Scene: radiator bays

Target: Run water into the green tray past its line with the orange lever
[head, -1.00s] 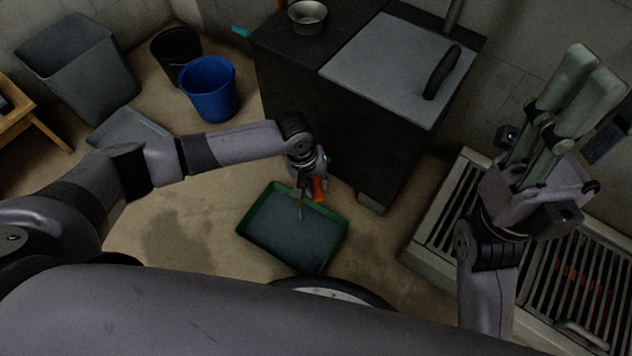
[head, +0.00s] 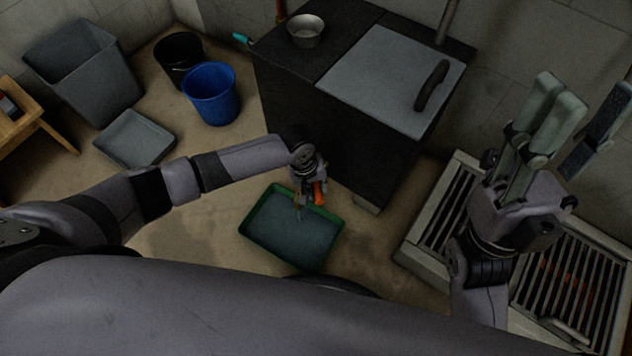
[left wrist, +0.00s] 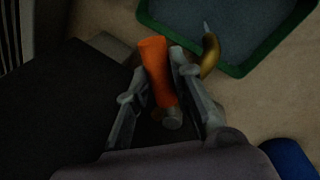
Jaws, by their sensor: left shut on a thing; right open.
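The green tray (head: 257,207) lies on the floor in front of a dark cabinet and holds grey-blue water. I cannot make out its line. My left gripper (head: 311,192) is at the cabinet's side above the tray's far edge, shut on the orange lever (head: 319,193). In the left wrist view the orange lever (left wrist: 156,60) sits between the fingers. Beside it a brass spout (left wrist: 210,56) points over the tray, with a thin pale stream at its mouth. My right gripper (head: 556,105) is open and empty, raised at the right.
The dark cabinet (head: 340,140) carries a metal bowl (head: 305,30) and a grey lid with a black handle. A blue bucket (head: 211,95), a black bucket (head: 178,58), a grey bin (head: 85,72) and a grey tray (head: 134,138) stand at left. A slatted grate (head: 560,290) is at right.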

